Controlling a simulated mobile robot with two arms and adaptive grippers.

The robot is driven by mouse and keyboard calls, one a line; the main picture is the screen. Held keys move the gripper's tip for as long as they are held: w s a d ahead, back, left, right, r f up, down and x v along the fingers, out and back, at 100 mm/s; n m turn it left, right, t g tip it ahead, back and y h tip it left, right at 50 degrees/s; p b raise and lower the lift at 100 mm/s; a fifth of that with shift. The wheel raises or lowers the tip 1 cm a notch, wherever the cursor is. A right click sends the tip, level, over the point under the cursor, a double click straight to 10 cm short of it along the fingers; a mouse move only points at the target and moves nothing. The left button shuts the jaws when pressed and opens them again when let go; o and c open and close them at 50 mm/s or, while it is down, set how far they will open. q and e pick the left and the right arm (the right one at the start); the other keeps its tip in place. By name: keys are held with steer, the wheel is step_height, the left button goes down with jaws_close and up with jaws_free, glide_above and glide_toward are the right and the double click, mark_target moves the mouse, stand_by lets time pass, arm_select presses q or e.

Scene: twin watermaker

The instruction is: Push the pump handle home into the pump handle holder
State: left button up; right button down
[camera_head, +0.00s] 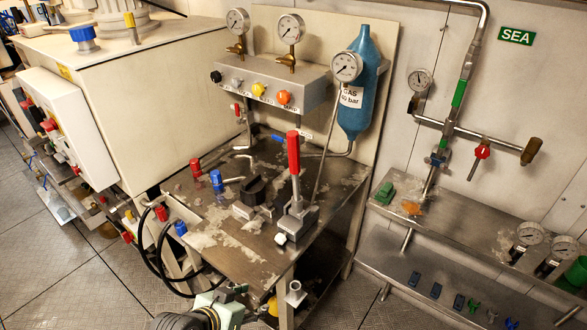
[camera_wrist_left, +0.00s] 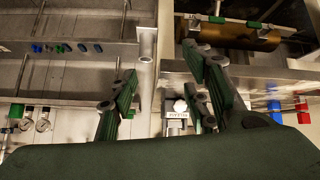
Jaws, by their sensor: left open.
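The pump handle (camera_head: 293,155), with a red grip on a metal rod, stands nearly upright at the right part of the metal bench. Its lower end meets a grey block (camera_head: 297,217) with a white knob. A dark open-topped piece (camera_head: 254,189) sits to its left; I cannot tell which piece is the holder or how deep the handle sits. My left gripper (camera_head: 238,291) is low at the front of the bench, apart from the handle. In the left wrist view its green-padded fingers (camera_wrist_left: 162,95) are spread and empty. My right gripper is not seen.
Red (camera_head: 195,167) and blue (camera_head: 216,179) valves stand on the bench's left side. A gauge panel (camera_head: 270,85) and a blue gas bottle (camera_head: 360,85) stand behind. A metal shelf (camera_head: 450,235) with gauges and small parts is at right.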

arm_select(q)
step_height(320, 180, up, 4)
steer(key=w+d, duration=0.2)
steer(key=m+t+h, duration=0.2)
steer(key=t+h, duration=0.4)
steer(key=t, duration=0.1)
glide_toward(290, 158)
steer(key=x, duration=0.5)
steer(key=shift+w+d+f+p, duration=0.2)
steer(key=shift+w+d+p, duration=0.15)
steer(key=shift+w+d, duration=0.25)
steer(key=x, duration=0.1)
steer(key=p+x, duration=0.1)
steer(key=x, duration=0.1)
steer(key=p+x, duration=0.1)
steer(key=shift+w+d+r, duration=0.1)
steer(key=shift+w+r, duration=0.15)
steer(key=shift+r, duration=0.05)
steer(key=shift+w+d, duration=0.25)
steer(key=shift+w, duration=0.1)
steer(key=shift+f, duration=0.1)
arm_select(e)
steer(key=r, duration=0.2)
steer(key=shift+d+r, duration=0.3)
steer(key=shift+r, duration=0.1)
